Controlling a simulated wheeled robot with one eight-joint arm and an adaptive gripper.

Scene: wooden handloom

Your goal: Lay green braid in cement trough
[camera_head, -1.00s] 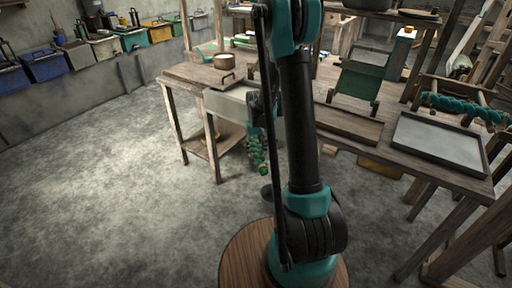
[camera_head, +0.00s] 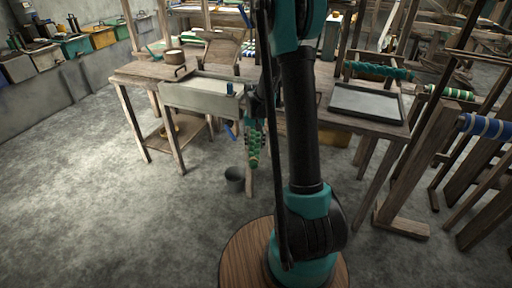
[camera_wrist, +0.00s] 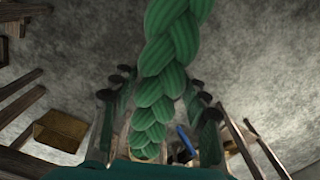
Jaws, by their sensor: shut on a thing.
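The green braid (camera_head: 254,148) hangs down from my gripper (camera_head: 254,117) in the head view, in front of the table. In the wrist view the braid (camera_wrist: 160,80) is thick and plaited, and it runs between the two fingers of my gripper (camera_wrist: 160,110). The gripper is shut on it. The grey cement trough (camera_head: 195,101) sits at the table's front edge, just left of the braid and apart from it. Its inside shows only in part. My arm hides part of the table to the right of the gripper.
The wooden table (camera_head: 135,72) carries a round pot (camera_head: 174,57) and a flat grey tray (camera_head: 366,102). Loom frames with wound rollers (camera_head: 485,127) stand at right. The floor at left is clear.

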